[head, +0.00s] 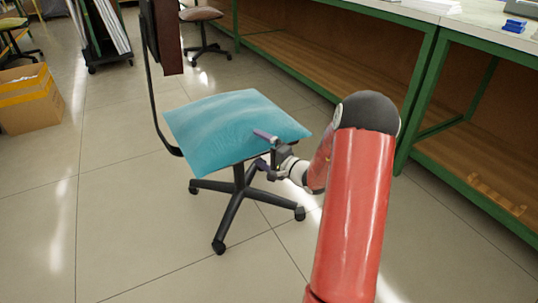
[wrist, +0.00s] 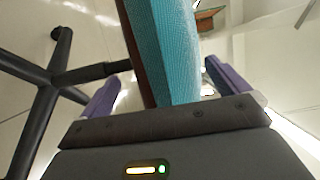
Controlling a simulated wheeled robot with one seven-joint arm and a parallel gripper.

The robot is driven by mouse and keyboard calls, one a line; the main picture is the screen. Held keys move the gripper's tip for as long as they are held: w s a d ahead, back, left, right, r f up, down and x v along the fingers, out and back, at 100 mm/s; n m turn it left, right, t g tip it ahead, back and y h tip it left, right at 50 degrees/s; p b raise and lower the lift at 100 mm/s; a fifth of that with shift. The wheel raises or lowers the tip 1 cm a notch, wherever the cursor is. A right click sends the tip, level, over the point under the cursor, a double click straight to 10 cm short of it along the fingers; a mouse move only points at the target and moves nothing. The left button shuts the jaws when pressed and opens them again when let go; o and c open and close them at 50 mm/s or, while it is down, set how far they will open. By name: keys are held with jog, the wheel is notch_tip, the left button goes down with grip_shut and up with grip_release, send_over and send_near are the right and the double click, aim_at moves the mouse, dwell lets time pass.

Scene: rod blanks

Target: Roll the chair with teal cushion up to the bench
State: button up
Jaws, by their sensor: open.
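The chair's teal cushion (head: 232,125) faces up in the head view, with a dark backrest (head: 166,35) on its left and a black wheeled base (head: 236,205) on the floor. My gripper (head: 266,150) is at the cushion's near right edge. In the wrist view the edge of the teal cushion (wrist: 168,50) lies between my two purple fingers (wrist: 158,85), with room on both sides. The fingers are spread and not closed on it. The bench (head: 425,35) with green legs and a wooden lower shelf runs along the right and back.
A cardboard box (head: 30,98) stands on the floor at the left. A second chair (head: 201,20) and a wheeled rack (head: 100,30) are at the back. Blue items (head: 514,26) lie on the bench top. The tiled floor between chair and bench is clear apart from my red arm.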

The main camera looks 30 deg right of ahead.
jog(key=shift+w, duration=0.1)
jog(key=shift+c, duration=0.3)
jog(key=c, duration=2)
